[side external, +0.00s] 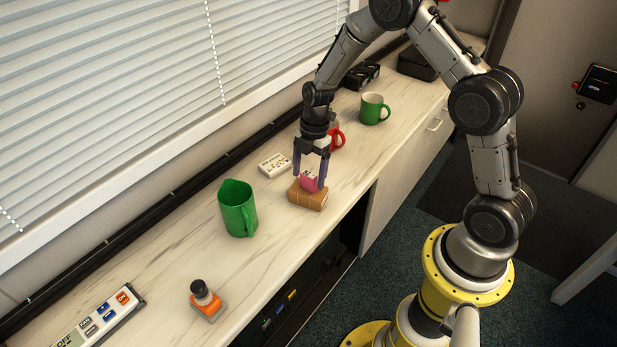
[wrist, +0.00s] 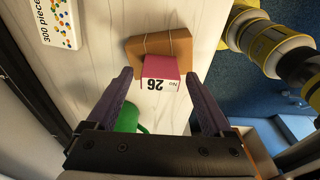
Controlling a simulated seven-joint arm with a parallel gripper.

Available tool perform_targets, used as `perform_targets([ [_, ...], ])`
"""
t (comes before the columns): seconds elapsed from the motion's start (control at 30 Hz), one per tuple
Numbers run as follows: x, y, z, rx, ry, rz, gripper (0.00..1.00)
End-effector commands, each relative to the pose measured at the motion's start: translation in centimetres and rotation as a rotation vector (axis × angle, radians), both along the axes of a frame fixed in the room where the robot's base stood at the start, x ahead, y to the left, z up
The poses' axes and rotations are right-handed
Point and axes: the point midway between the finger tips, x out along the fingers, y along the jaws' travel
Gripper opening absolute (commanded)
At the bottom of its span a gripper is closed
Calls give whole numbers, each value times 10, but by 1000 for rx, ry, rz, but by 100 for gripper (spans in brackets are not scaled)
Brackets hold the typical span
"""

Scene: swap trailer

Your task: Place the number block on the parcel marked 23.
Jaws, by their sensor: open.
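A pink number block (side external: 310,182) is at the brown parcel (side external: 307,200) on the counter and appears to rest on it. In the wrist view the block (wrist: 161,68) has a white face with upside-down print that looks like "No 26". The string-tied parcel (wrist: 150,44) lies partly behind it, and I see no number on the parcel. My gripper (side external: 309,188) points down over the parcel with its purple fingers spread on either side of the block. In the wrist view gaps show between the fingers (wrist: 158,76) and the block.
A green jug (side external: 238,208) stands left of the parcel. A white puzzle box (side external: 275,165) lies behind it. An orange stamp-like object (side external: 207,301) and a switch panel (side external: 97,318) are at the near left.

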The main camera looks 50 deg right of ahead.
Motion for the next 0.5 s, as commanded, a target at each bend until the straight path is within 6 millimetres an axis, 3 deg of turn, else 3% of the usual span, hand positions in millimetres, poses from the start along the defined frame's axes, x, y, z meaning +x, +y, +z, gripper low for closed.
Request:
perform_targets([
  [0.3, 1, -10, 65, -2, -5, -1, 85],
  [0.5, 1, -15, 94, -1, -3, 0, 85],
])
